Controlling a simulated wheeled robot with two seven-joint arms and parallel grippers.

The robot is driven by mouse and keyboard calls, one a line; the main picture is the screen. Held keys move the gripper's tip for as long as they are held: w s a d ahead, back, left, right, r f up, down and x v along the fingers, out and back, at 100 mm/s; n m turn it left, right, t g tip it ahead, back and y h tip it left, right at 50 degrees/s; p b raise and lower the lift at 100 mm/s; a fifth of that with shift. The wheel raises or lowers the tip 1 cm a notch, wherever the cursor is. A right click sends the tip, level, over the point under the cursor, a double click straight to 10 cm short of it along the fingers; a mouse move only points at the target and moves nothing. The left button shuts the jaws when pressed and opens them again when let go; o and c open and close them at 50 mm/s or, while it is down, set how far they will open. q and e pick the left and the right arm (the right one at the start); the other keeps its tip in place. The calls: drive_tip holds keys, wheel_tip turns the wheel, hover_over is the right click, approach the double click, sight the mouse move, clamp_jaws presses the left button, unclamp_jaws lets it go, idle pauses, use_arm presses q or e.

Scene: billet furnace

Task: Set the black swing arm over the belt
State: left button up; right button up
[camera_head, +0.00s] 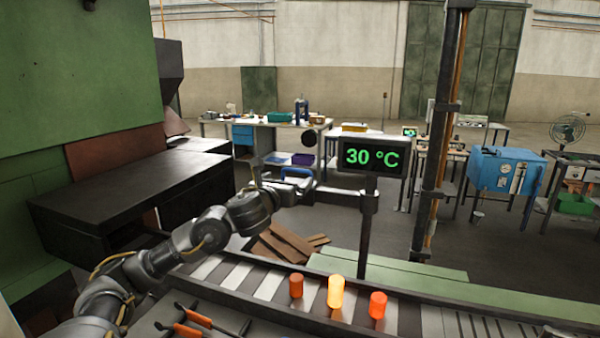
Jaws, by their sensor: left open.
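The black swing arm (340,197) reaches left from a dark upright post (364,240) behind the belt (236,276). Its left end meets my left gripper (290,183) in the picture. My left gripper is open at that end; whether its fingers touch the arm I cannot tell. A blue curved part (298,171) shows right by the gripper. The belt runs along the front with light and dark slats. Two orange billets (296,285) and a brighter yellow one (335,292) stand upright on it. My right gripper is not in view.
A display reading 30 °C (371,157) tops the post. A dark pillar (436,150) stands to its right. Tongs with orange handles (190,328) lie at the front left. A dark metal table (130,190) adjoins the green furnace (70,90). Brown boards (288,242) lie behind the belt.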

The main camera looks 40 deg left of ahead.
sight(296, 170)
use_arm(q)
drive_tip(key=p+x, duration=0.1)
drive_tip(key=x, duration=0.3)
drive_tip(key=p+x, duration=0.1)
drive_tip(key=x, duration=0.3)
drive_tip(key=shift+w+r+p, duration=0.2)
drive_tip(key=shift+p, duration=0.2)
drive_tip(key=shift+w+a+p, duration=0.25)
drive_tip(key=shift+w+p, duration=0.05)
drive_tip(key=shift+w, duration=0.25)
drive_tip(key=shift+w+f, duration=0.1)
drive_tip(key=shift+w, duration=0.2)
